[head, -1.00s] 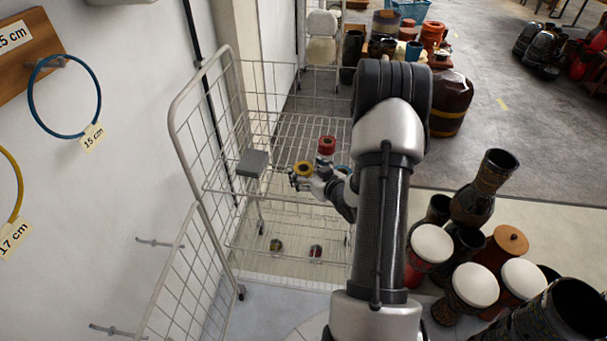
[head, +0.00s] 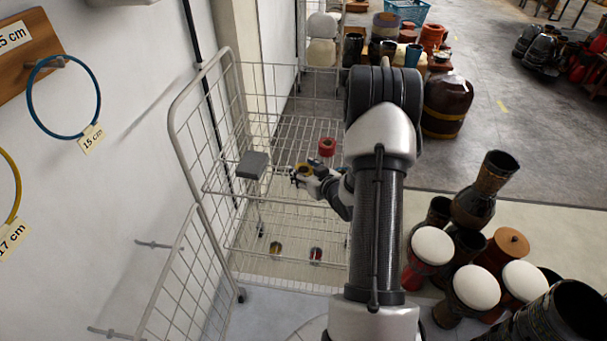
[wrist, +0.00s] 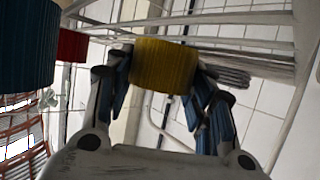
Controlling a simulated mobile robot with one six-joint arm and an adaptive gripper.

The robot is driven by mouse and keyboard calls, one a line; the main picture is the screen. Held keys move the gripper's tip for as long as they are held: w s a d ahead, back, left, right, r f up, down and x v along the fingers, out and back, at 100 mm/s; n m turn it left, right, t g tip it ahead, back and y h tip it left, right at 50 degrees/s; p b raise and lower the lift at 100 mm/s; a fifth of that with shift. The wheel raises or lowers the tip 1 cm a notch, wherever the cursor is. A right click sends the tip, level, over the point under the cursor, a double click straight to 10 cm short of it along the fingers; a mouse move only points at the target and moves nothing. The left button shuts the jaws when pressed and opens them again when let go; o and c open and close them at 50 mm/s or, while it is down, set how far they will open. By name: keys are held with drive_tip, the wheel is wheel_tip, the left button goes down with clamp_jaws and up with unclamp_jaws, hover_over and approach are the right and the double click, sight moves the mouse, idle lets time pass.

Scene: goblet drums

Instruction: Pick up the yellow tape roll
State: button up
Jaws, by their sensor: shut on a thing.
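The yellow tape roll (wrist: 165,65) sits between the two fingers of my gripper (wrist: 160,85) in the wrist view, with a finger pressed against each side. In the head view the yellow tape roll (head: 304,169) shows small at the tip of my gripper (head: 302,176), over the wire rack's upper shelf. My gripper is shut on the roll. Part of the roll is hidden by the fingers. I cannot tell whether the roll still touches the shelf.
A red roll (head: 327,147) stands on the wire rack (head: 290,130), just behind my gripper. A blue roll (wrist: 25,45) is close at the left in the wrist view. A grey block (head: 253,165) sits left of my gripper. Drums (head: 475,287) crowd the lower right.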

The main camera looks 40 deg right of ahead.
drive_tip(key=shift+c, duration=1.1)
drive_tip(key=shift+r, duration=0.1)
